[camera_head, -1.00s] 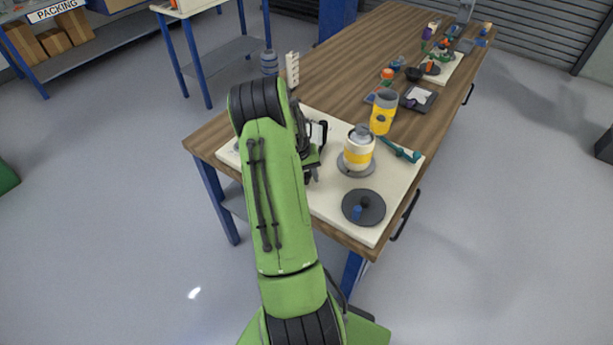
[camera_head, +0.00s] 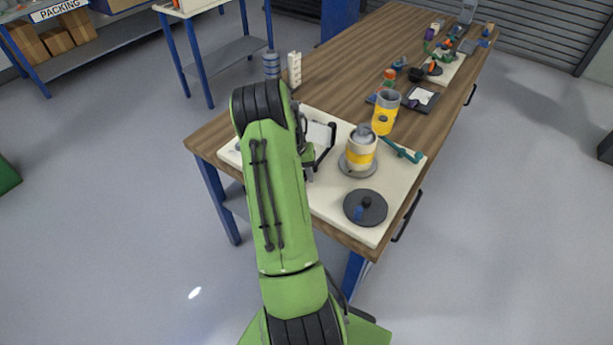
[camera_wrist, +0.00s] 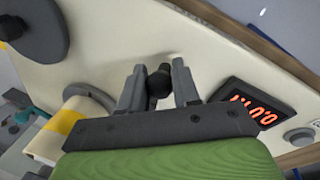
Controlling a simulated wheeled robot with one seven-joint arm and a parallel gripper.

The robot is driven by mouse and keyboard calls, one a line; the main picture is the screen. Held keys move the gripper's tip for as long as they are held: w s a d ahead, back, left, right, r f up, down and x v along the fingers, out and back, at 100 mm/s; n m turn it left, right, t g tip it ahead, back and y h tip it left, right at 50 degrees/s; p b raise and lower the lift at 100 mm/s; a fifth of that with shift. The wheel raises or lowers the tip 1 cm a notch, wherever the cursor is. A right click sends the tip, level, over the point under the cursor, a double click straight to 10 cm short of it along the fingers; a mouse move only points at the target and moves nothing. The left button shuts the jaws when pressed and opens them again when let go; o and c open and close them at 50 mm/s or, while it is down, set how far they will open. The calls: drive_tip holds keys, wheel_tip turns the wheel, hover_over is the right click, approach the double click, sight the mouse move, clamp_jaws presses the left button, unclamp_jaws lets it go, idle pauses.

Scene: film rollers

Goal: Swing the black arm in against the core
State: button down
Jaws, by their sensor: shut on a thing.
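My gripper (camera_wrist: 158,68) is shut on a small black knob (camera_wrist: 158,83) in the wrist view, with one finger on each side. The knob appears to belong to the black arm, whose length is hidden. The cream core with a yellow band (camera_head: 361,152) stands upright on a round grey base, to the right of my gripper in the head view. In the wrist view the core (camera_wrist: 58,130) is at lower left, apart from the fingers. In the head view my own arm hides most of the gripper and the knob.
The cream board (camera_head: 330,207) also bears a dark round disc (camera_head: 375,210) with a blue peg and a teal bar (camera_head: 402,150). A yellow and grey container (camera_head: 384,115) stands behind. A display with red digits (camera_wrist: 252,103) lies right of the fingers in the wrist view.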

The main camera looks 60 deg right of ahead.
drive_tip(key=shift+w+d+m+y, duration=0.2)
drive_tip(key=shift+w+m, duration=0.45)
drive_tip(key=shift+m, duration=0.4)
drive_tip(key=shift+w+d+m+y, duration=0.1)
drive_tip(key=shift+w+d+m, duration=0.1)
drive_tip(key=shift+w+m, duration=0.65)
drive_tip(key=shift+s+m, duration=0.15)
drive_tip(key=shift+m, duration=0.25)
drive_tip(key=c, duration=0.9)
unclamp_jaws()
drive_tip(key=shift+o, duration=0.2)
drive_tip(key=w+r+p, duration=0.2)
drive_tip(key=w+r, duration=0.1)
drive_tip(key=r, duration=1.2)
drive_tip(key=shift+r, duration=0.25)
drive_tip(key=shift+w+a, duration=0.1)
